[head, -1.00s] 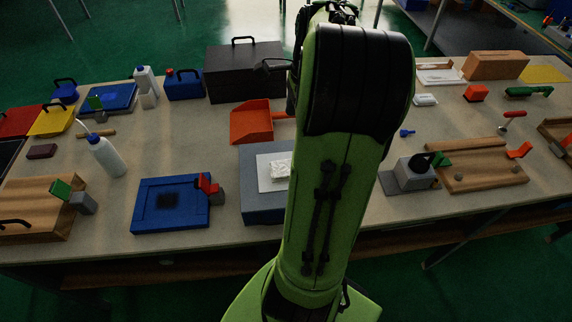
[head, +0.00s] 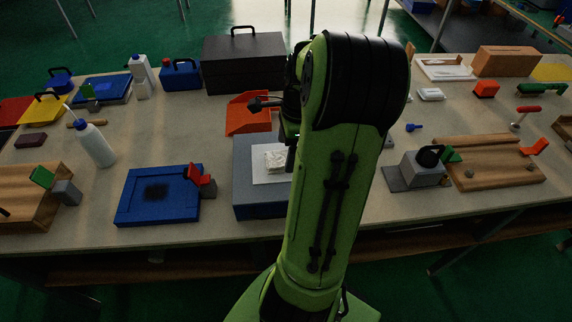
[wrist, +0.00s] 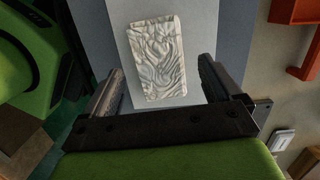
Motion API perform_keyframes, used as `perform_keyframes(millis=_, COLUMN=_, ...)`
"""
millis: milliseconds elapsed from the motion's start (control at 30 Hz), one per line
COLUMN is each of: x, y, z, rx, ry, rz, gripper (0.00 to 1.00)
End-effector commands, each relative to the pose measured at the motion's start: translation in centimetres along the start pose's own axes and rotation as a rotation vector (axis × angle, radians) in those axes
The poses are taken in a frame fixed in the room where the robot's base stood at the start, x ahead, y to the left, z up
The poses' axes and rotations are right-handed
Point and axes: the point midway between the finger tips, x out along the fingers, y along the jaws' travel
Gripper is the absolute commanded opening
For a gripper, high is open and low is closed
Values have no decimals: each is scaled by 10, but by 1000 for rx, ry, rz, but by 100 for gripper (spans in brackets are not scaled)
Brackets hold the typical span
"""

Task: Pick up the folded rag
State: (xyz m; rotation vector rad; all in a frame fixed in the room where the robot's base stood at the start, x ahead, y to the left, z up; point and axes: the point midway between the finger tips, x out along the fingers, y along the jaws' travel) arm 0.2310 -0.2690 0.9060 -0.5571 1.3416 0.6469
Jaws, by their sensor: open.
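The folded rag is a small white, wrinkled block. In the head view the rag (head: 277,160) lies on a white sheet (head: 264,176) on top of a grey-blue box (head: 248,206). In the wrist view the rag (wrist: 157,60) shows whole, just beyond my gripper (wrist: 160,85). My gripper is open and empty, with one finger on each side of the rag's near end as seen from the wrist. The gap between the fingers is wider than the rag. I cannot tell the height of the fingertips above it. In the head view my arm hides most of the gripper.
An orange dustpan (head: 247,113) lies just behind the box. A blue tray (head: 160,195) with a red clamp (head: 200,175) is to the left. A grey block with a black knob (head: 421,167) stands to the right. A large black case (head: 244,62) stands at the back.

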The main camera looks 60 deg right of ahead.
Motion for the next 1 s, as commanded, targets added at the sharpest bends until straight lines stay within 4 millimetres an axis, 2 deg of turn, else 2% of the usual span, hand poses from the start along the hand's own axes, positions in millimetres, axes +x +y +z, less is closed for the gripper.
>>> perform_keyframes(millis=33, x=16, y=1, z=-1, rx=-1, ry=-2, rz=3, gripper=92)
perform_keyframes(millis=100, x=23, y=1, z=-1, rx=-1, ry=0, rz=2, gripper=92)
perform_keyframes(millis=300, x=21, y=0, z=0, rx=0, ry=1, rz=0, gripper=90)
perform_keyframes(millis=600, x=20, y=0, z=0, rx=0, ry=1, rz=0, gripper=44)
perform_keyframes(millis=700, x=20, y=0, z=0, rx=-1, ry=1, rz=0, gripper=32)
perform_keyframes(millis=900, x=19, y=0, z=0, rx=-1, ry=1, rz=0, gripper=32)
perform_keyframes(millis=1000, x=4, y=0, z=2, rx=-1, ry=1, rz=-2, gripper=32)
